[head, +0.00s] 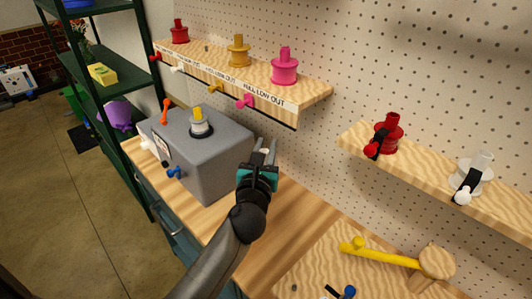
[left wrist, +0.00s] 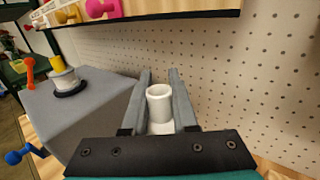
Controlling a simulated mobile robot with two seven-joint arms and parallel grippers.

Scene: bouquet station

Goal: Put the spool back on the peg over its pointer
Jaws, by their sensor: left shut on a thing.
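My left gripper (head: 264,152) is shut on a white spool, which shows between the fingers in the left wrist view (left wrist: 159,103). The gripper is held beside the right end of the grey box, below the upper shelf; its fingers point away from me. On the upper shelf (head: 315,92) stand a red spool (head: 180,32), a gold spool (head: 238,51) and a pink spool (head: 285,68). A small bare peg (head: 206,48) shows between red and gold. Along the shelf front are a red pointer (head: 155,58), a white pointer (head: 176,68), a yellow pointer (head: 215,86) and a pink pointer (head: 244,101).
The grey box (head: 215,165) on the bench carries a yellow-topped spool (head: 200,125) and an orange lever (head: 166,110). A right shelf (head: 420,172) holds a dark red spool (head: 388,132) and a whitish spool (head: 478,172). A yellow-handled tool (head: 385,255) lies at lower right.

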